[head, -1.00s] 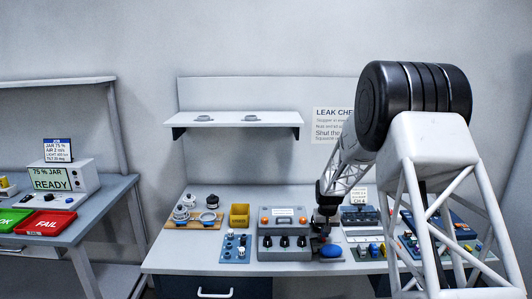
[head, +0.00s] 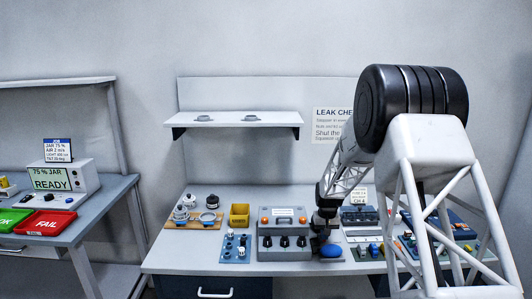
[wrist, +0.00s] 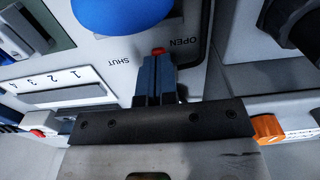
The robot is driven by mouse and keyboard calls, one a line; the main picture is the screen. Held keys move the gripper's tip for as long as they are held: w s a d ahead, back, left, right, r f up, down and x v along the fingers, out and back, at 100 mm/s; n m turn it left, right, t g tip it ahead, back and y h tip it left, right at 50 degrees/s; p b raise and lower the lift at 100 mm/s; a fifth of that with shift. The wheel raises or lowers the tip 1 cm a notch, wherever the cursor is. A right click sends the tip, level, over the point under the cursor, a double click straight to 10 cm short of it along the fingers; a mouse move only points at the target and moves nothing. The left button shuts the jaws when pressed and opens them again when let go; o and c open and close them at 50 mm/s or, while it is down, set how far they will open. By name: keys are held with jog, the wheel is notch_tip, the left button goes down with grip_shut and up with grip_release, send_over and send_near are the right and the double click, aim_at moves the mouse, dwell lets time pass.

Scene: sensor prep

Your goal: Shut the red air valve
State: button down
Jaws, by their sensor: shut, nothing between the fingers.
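A small red part (wrist: 158,51), likely the air valve's handle, shows just past my fingertips in the wrist view, near the word OPEN. The word SHUT is printed to its left. The rest of the valve is hidden by my fingers, so I cannot tell its full pose or whether I touch it. My gripper (wrist: 158,62) is shut and empty, its blue fingers close together over the panel. In the head view my gripper (head: 320,238) is low over the bench, beside a blue dome (head: 331,251).
The blue dome also shows in the wrist view (wrist: 108,12), left of my fingers. A grey box with black knobs (head: 284,238) stands just left of my gripper. A panel with a row numbered 1 to 4 (wrist: 68,82) and an orange part (wrist: 267,127) lie nearby.

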jog(key=shift+w+d, duration=0.25)
jog(key=shift+d, duration=0.75)
dwell(1.0)
jog(key=shift+w+d, duration=0.7)
jog(key=shift+d, duration=0.05)
dwell(1.0)
jog(key=shift+w+d, duration=0.15)
jog(key=shift+w, duration=0.35)
jog(key=shift+w+d, duration=0.15)
jog(key=shift+w, duration=0.35)
dwell(1.1)
jog(key=shift+w+a, duration=0.25)
jog(key=shift+w, duration=0.75)
dwell(1.2)
